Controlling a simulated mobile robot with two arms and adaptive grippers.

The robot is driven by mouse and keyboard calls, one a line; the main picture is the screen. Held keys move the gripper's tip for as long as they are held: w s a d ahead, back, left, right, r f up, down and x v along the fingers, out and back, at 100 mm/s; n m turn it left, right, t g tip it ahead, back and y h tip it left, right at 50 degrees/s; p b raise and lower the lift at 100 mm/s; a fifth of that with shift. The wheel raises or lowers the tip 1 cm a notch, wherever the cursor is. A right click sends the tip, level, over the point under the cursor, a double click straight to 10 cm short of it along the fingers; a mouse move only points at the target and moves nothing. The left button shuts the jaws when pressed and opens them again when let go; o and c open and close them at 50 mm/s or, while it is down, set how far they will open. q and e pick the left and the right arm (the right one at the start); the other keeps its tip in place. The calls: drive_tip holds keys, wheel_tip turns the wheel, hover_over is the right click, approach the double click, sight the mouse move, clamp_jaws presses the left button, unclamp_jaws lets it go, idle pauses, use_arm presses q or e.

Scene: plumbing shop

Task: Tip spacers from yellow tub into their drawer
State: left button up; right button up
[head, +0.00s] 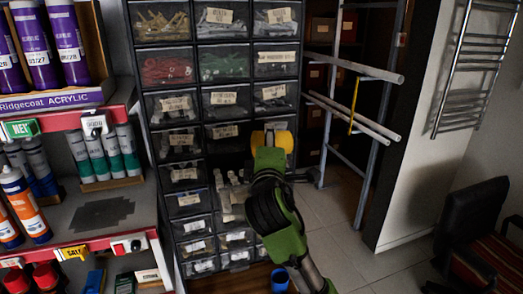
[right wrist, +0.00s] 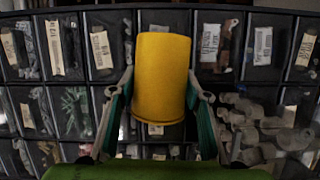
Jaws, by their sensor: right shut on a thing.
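The yellow tub (head: 284,141) is held up in front of the drawer cabinet (head: 198,122). My right gripper (head: 270,146) is shut on it. In the right wrist view the tub (right wrist: 162,78) sits between the two fingers of the gripper (right wrist: 161,100). No spacers show in the tub; its inside is hidden from both views. A drawer (head: 229,203) left of my right arm stands pulled out, with pale grey pieces in it. In the right wrist view, similar grey pieces (right wrist: 262,125) lie to the right of the tub. My left gripper is out of view.
Labelled drawers with small parts fill the cabinet. A shelf (head: 105,215) with tubes and cartridges stands at left. A metal rack (head: 352,110) with pipes stands right of the cabinet. A blue cup (head: 279,279) is low in front. A dark chair (head: 470,225) is at right; tiled floor (head: 345,225) is clear between.

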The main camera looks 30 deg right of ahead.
drive_tip(key=m+p, duration=0.2)
drive_tip(key=p, duration=0.1)
drive_tip(key=r+m+g+y+p, duration=0.1)
drive_tip(key=m+p, duration=0.1)
drive_tip(key=p, duration=0.1)
drive_tip(key=d+m+y+p, duration=0.1)
drive_tip(key=m+p, duration=0.1)
drive_tip(key=p, duration=0.1)
drive_tip(key=shift+s+d+r+m, duration=0.1)
drive_tip(key=shift+r+m, duration=0.2)
drive_tip(key=shift+r+m+g+y, duration=0.1)
drive_tip(key=shift+m+g+y, duration=0.2)
drive_tip(key=shift+m+y, duration=0.5)
drive_tip(key=m, duration=0.1)
drive_tip(key=a+m+y, duration=0.1)
drive_tip(key=m, duration=0.1)
drive_tip(key=shift+w+a+r+m+y, duration=0.1)
drive_tip(key=shift+w+a+m+y, duration=0.1)
drive_tip(key=shift+m+y, duration=0.65)
drive_tip(key=shift+m, duration=0.25)
drive_tip(key=shift+s, duration=0.1)
